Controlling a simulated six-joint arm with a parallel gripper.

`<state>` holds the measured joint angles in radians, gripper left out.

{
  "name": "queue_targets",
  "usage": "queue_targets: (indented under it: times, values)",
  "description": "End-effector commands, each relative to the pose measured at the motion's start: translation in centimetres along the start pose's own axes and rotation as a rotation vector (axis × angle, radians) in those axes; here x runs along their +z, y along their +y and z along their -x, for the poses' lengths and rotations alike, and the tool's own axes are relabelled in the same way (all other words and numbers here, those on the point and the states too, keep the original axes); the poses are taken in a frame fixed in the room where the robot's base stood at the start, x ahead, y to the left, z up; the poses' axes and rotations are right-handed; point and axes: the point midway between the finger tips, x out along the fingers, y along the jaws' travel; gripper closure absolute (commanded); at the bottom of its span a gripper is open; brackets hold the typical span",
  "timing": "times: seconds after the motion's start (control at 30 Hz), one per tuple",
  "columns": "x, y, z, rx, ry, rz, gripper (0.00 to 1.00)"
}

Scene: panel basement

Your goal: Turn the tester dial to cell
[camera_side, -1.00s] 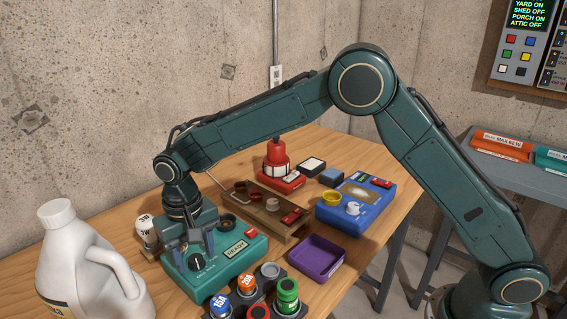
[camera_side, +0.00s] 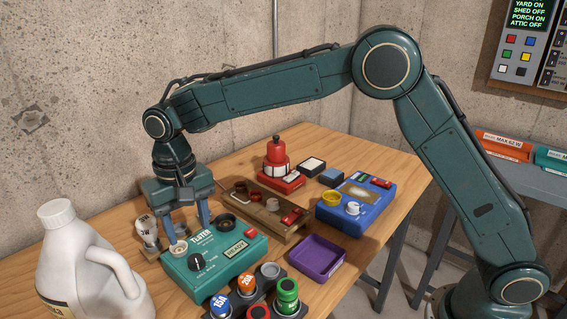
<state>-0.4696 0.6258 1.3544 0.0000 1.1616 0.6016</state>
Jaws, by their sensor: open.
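The tester is a green box (camera_side: 225,273) on the wooden bench at the left front, with a READY display (camera_side: 237,249). Its black dial (camera_side: 196,262) sits on the top near the front left, with a pale pointer line; the setting marks around it are too small to read. My gripper (camera_side: 191,234) points down, open and empty, its fingers apart behind the dial, over the tester's back edge. Nothing is between the fingers, and the dial is in clear view. Whether a fingertip touches the tester, I cannot tell.
A white jug (camera_side: 75,265) stands close at the left, and a white bulb (camera_side: 146,231) beside the tester. Several coloured fuses stand in a dark holder (camera_side: 268,291) in front. A purple tray (camera_side: 317,260), a wooden rack (camera_side: 262,222) and a blue device (camera_side: 345,212) lie to the right.

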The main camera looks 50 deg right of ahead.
Motion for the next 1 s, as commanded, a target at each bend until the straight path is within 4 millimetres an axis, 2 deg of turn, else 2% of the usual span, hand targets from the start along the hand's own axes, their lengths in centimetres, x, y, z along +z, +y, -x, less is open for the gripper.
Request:
queue_targets:
  times: [0.2, 0.4, 1.0]
  values:
    - [0.0, 0.0, 3.6, -0.002, 0.003, 0.0, 0.5]
    - [0.0, 0.0, 5.7, -0.001, 0.001, 0.0, 0.5]
    - [0.1, 0.3, 6.6, -0.002, 0.003, 0.0, 0.5]
